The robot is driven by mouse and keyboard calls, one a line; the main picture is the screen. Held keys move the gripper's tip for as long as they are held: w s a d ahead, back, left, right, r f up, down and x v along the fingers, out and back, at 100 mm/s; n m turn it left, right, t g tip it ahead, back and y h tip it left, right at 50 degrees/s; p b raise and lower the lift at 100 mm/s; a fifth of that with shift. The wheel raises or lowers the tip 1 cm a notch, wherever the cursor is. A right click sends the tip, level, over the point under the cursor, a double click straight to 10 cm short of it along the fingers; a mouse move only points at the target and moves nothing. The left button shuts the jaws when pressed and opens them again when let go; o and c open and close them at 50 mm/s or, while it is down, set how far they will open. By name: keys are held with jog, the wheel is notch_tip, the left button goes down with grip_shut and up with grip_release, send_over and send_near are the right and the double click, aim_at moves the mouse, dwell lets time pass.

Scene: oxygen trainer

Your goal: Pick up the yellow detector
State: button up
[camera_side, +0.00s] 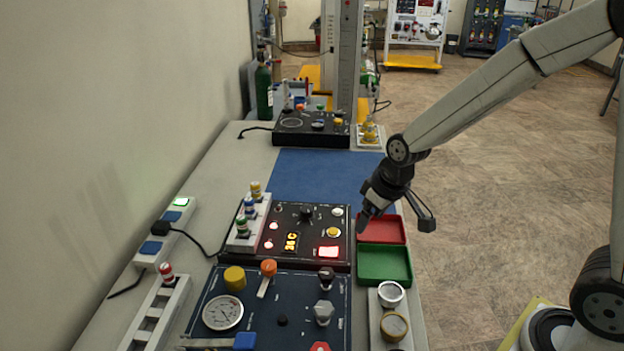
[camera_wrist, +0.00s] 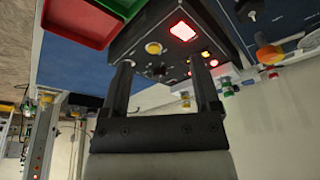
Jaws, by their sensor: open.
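The yellow detector (camera_side: 255,190) is a small piece with a yellow top. It stands upright at the far end of a white rack (camera_side: 248,225) on the black panel's left side. A blue detector (camera_side: 249,206) and a green detector (camera_side: 242,224) stand nearer in the same rack. My gripper (camera_side: 395,217) is open above the red tray's area, well to the right of the rack and apart from it. In the wrist view my gripper (camera_wrist: 160,66) is open with nothing between its fingers.
The black panel (camera_side: 340,245) with lit red lights lies between my gripper and the rack. A red tray (camera_side: 388,230) and a green tray (camera_side: 384,264) lie right of it. A gauge panel (camera_side: 262,312) is nearer. The blue mat (camera_side: 325,175) is clear.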

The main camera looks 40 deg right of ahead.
aim_at(259, 184)
jog(key=w+a+n+t+y, duration=0.1)
jog(key=w+a+n, duration=0.1)
jog(key=w, duration=1.1)
jog(key=w+a+n+t+y, duration=0.1)
jog(key=w+a+n+y, duration=0.1)
jog(key=w, duration=1.2)
jog(key=shift+a+n, duration=0.7)
jog(key=shift+a, duration=0.3)
jog(key=shift+w, duration=0.1)
jog(key=shift+x, duration=1.3)
jog(key=shift+f, duration=0.1)
jog(key=shift+x, duration=2.5)
jog(key=shift+w, duration=0.1)
jog(key=shift+c, duration=0.2)
grip_shut()
